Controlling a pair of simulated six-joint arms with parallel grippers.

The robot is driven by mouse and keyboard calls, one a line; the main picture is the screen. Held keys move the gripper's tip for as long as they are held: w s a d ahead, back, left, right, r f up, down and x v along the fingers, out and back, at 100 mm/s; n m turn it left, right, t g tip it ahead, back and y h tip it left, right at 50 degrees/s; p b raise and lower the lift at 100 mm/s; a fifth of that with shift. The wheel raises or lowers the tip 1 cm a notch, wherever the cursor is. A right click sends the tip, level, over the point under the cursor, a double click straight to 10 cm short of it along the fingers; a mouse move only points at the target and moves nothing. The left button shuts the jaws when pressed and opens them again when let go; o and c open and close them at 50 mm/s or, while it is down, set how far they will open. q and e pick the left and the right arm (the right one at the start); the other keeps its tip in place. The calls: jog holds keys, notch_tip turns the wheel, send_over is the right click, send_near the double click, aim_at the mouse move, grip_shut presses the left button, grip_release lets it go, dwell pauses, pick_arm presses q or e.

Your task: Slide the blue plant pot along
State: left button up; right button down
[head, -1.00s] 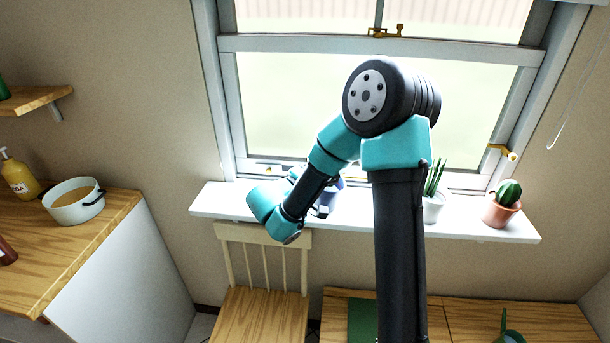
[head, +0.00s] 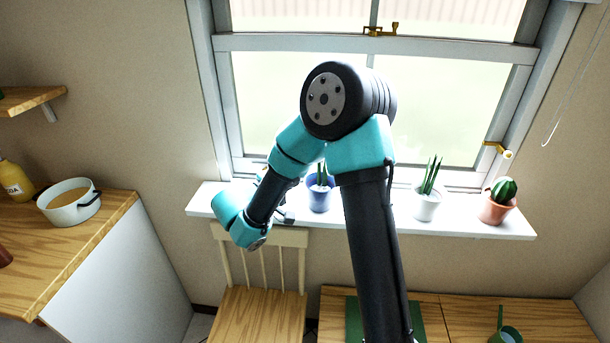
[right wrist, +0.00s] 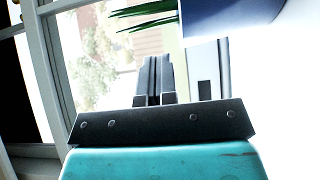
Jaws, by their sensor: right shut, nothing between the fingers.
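The blue plant pot (head: 321,198), with upright green leaves, stands on the white windowsill (head: 375,218), left of the white pot. It also shows in the right wrist view, cut off by the top edge (right wrist: 230,16). My right gripper is shut and empty, its fingers (right wrist: 154,68) beside the pot in the right wrist view. In the head view the right gripper (head: 284,214) is mostly hidden behind my forearm, just left of the blue pot. I cannot tell whether it touches the pot. My left gripper is not in view.
A white pot (head: 426,206) with a spiky plant and a terracotta pot (head: 495,208) with a cactus stand farther right on the sill. The window is behind. A chair (head: 262,310) stands below. A stretch of sill between the blue and white pots looks clear.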

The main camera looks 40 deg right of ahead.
jog(key=shift+a, duration=3)
